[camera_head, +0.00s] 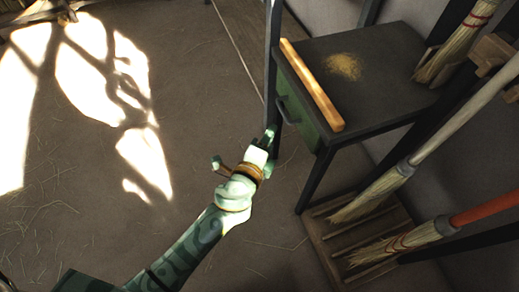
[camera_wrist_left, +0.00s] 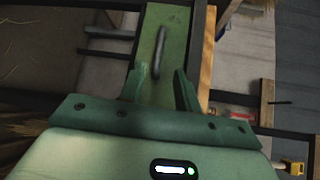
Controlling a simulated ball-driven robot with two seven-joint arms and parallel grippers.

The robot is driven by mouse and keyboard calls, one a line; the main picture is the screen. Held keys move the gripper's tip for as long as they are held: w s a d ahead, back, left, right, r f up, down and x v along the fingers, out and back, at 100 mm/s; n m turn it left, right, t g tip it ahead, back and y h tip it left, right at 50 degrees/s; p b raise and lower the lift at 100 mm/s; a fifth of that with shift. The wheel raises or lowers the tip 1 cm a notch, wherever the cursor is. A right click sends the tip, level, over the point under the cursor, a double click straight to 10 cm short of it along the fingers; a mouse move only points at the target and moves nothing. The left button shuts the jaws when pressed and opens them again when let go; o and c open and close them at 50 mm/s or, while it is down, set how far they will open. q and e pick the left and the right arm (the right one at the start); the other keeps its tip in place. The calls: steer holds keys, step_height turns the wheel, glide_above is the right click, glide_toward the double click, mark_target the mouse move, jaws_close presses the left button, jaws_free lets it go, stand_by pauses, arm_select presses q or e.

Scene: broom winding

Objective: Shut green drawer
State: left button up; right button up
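The green drawer (camera_head: 298,104) is in the side of a dark table, under a light wooden strip. Its dark handle (camera_head: 283,111) is on the green front. I cannot tell how far the drawer is open. My left gripper (camera_head: 267,138) is just in front of the drawer, near the handle's lower end. In the left wrist view, the drawer front (camera_wrist_left: 176,22) and handle (camera_wrist_left: 159,52) show ahead of the open fingers (camera_wrist_left: 160,88). Nothing shows between the fingers. My right gripper is in neither view.
The dark table top (camera_head: 385,70) carries the wooden strip (camera_head: 312,85) and a small straw pile (camera_head: 344,66). Brooms (camera_head: 405,168) lean at the right above a slatted wooden rack (camera_head: 340,240). The floor (camera_head: 190,80) left of the table is open, with scattered straw.

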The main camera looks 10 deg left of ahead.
arm_select(q)
steer(key=v, duration=0.5)
steer(key=shift+f, duration=0.1)
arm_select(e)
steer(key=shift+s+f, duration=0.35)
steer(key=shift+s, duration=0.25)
